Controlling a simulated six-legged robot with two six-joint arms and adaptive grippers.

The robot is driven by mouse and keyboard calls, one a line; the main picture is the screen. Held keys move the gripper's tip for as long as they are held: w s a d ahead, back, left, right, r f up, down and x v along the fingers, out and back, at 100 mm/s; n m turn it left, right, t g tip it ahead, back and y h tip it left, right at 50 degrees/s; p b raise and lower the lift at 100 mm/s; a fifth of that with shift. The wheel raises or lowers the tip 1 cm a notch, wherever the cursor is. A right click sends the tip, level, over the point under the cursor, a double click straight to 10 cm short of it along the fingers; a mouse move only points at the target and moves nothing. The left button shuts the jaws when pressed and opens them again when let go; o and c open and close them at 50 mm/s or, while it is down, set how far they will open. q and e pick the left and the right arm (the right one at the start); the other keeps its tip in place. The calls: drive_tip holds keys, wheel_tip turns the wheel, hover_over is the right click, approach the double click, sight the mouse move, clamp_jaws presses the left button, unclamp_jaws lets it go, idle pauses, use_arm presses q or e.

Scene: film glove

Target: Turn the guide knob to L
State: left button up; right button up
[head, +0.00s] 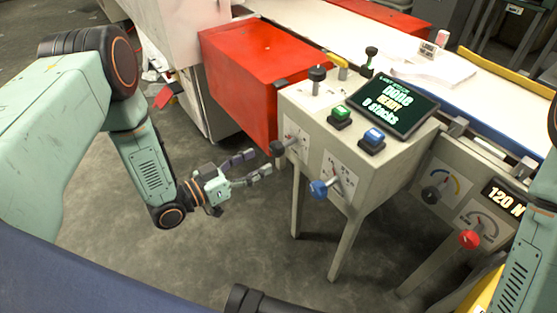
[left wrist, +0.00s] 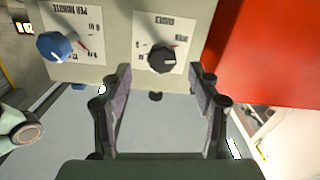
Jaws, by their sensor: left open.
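A black knob (head: 277,148) sticks out of the left part of the pale control box's front, over a white dial card. It also shows in the left wrist view (left wrist: 161,58), with a red mark beside it and lettering too small to read. I cannot tell for sure that it is the guide knob. A blue knob (head: 319,189) is to its right, on a card reading "PER MINUTE" in the wrist view. My left gripper (head: 256,164) is open and empty, fingers pointing at the black knob, short of it and apart from it. My right gripper is out of view.
The control box (head: 355,195) carries a screen (head: 393,103), a green button (head: 340,115) and a blue button (head: 372,138). A red housing (head: 245,75) stands close at its left. A second panel at right has a black knob (head: 430,195) and a red knob (head: 469,239).

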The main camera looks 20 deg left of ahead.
sight(273, 151)
use_arm(q)
drive_tip(key=shift+w+a, duration=0.1)
drive_tip(key=shift+w, duration=0.15)
drive_tip(key=shift+w+r, duration=0.1)
drive_tip(key=shift+w, duration=0.05)
drive_tip(key=shift+w+d+r+h+b, duration=0.1)
drive_tip(key=shift+w+d+h+b, duration=0.2)
drive_tip(key=shift+b, duration=0.1)
drive_tip(key=b+x, duration=0.1)
drive_tip(key=x, duration=0.3)
drive_tip(key=shift+d, duration=0.2)
drive_tip(key=shift+w+d, duration=0.15)
drive_tip(key=shift+w, duration=0.2)
drive_tip(key=shift+w+d+b, duration=0.1)
drive_tip(key=shift+w+b, duration=0.1)
drive_tip(key=shift+b, duration=0.15)
drive_tip(key=shift+w+d, duration=0.2)
drive_tip(key=shift+s+a, duration=0.1)
drive_tip(key=shift+s, duration=0.05)
drive_tip(key=c, duration=1.2)
